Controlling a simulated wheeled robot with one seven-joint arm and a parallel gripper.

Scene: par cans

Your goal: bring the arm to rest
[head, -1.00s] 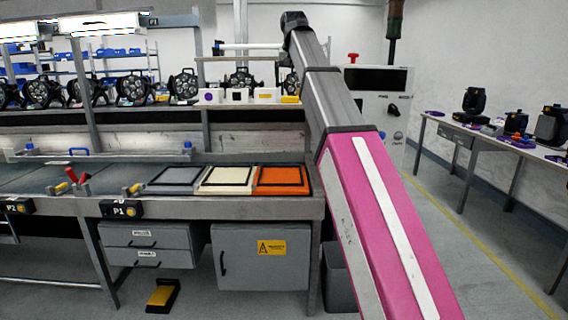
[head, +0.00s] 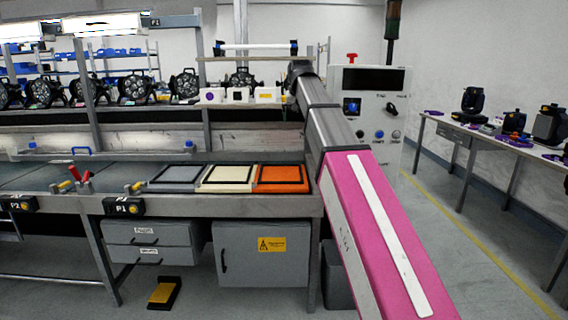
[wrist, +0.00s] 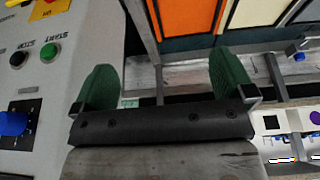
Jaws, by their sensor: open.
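My gripper (wrist: 168,88) shows in the wrist view with its two green fingers spread wide apart and nothing between them. In the head view my grey and pink arm rises from the lower right toward the back of the bench, and the gripper itself is hidden there. In the wrist view the orange tray (wrist: 190,15) lies beyond the fingertips, and a grey control panel with buttons is close on the left.
The workbench (head: 60,205) carries a grey, a cream and an orange tray (head: 282,175) beside my arm. A control cabinet (head: 375,105) stands behind the arm. Several par cans (head: 134,88) line the back shelf. A table (head: 490,135) stands right, with open floor before it.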

